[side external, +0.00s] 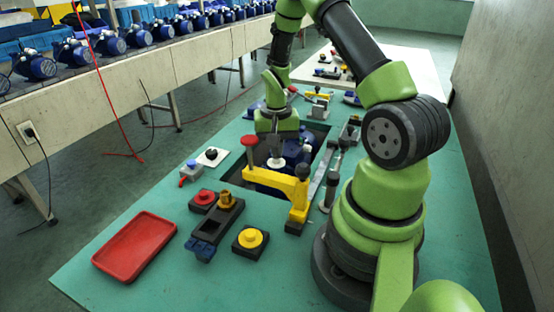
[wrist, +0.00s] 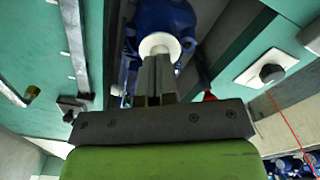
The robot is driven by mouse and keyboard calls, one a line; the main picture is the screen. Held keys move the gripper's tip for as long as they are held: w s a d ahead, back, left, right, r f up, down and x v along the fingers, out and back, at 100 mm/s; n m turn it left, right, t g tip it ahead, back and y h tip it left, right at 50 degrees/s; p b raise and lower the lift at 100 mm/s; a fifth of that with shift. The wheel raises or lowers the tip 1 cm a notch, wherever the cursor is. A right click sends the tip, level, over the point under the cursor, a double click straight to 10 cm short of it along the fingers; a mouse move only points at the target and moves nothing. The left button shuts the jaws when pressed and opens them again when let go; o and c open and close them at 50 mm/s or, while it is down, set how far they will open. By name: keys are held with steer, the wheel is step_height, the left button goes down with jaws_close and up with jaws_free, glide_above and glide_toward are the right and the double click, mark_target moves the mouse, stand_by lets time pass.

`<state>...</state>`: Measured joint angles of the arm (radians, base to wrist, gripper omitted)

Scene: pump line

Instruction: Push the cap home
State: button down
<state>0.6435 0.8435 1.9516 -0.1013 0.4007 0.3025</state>
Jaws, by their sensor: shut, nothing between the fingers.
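The round white cap (side external: 276,162) sits on a blue pump (side external: 262,178) down in the dark recess in the green table, partly hidden behind a yellow clamp arm. The wrist view shows the cap (wrist: 154,42) face-on at the top centre, with the blue pump (wrist: 172,18) around and behind it. My gripper (side external: 275,152) points down right above the cap. Its fingers (wrist: 158,60) are closed together with nothing between them, and their tips overlap the cap's near edge in the wrist view. I cannot tell whether they touch it or how far the cap is seated.
A yellow clamp (side external: 290,185) with a red knob (side external: 250,141) stands close in front of the gripper. A red tray (side external: 135,246), a yellow knob on a black block (side external: 250,239) and a red button (side external: 204,197) lie nearer.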

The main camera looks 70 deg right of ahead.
steer(key=shift+r, duration=0.1)
steer(key=shift+r, duration=3.4)
steer(key=a+r+n+t, duration=0.4)
steer(key=a+r, duration=0.8)
steer(key=r, duration=0.2)
steer(key=s+a+r+n+t+y, duration=0.2)
steer(key=s+a+r+n+t, duration=0.1)
steer(key=s+a, duration=0.5)
steer(key=shift+s+a+r+n, duration=0.35)
steer(key=shift+s+r+n, duration=0.15)
steer(key=shift+s+r, duration=0.35)
